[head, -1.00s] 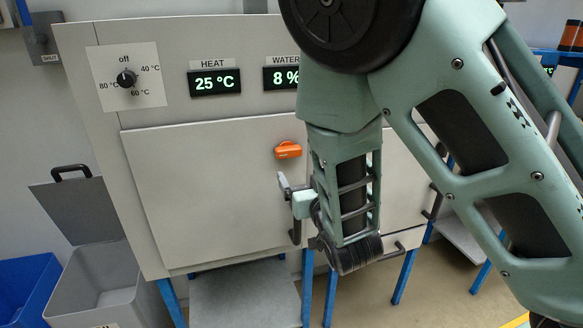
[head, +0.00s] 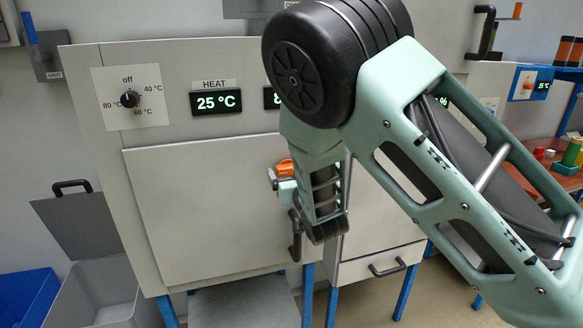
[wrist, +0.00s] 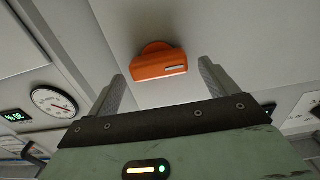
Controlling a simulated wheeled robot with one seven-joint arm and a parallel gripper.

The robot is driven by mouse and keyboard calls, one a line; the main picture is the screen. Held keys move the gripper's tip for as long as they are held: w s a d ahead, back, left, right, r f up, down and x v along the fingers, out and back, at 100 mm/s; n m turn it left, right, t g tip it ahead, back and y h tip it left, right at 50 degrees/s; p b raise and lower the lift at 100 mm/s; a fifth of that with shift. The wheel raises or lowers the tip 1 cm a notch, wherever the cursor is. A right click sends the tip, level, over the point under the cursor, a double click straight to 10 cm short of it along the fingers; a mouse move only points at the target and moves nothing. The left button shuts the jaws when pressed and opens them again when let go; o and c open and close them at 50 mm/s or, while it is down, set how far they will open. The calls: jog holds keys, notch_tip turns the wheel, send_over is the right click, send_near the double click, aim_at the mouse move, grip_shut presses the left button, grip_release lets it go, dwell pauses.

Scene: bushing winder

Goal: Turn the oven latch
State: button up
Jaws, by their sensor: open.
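The oven (head: 210,215) is a light grey cabinet with a flat door. Its orange latch (head: 284,168) is on the upper right of the door, partly hidden behind my gripper and arm in the head view. In the wrist view the latch (wrist: 160,62) is a rounded orange handle lying roughly crosswise, with a small pale mark. My gripper (wrist: 165,85) is open, its two grey fingers on either side of the latch and a little short of it. The fingers look apart from it. In the head view my gripper (head: 273,180) is close to the latch.
A dark door handle (head: 295,235) hangs just below my gripper. A dial (head: 129,99) and a HEAT display (head: 216,101) reading 25 °C are above the door. A grey lidded bin (head: 100,290) and a blue bin (head: 28,296) stand at lower left.

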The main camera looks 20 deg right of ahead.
jog(key=shift+w, duration=0.3)
jog(key=c, duration=1)
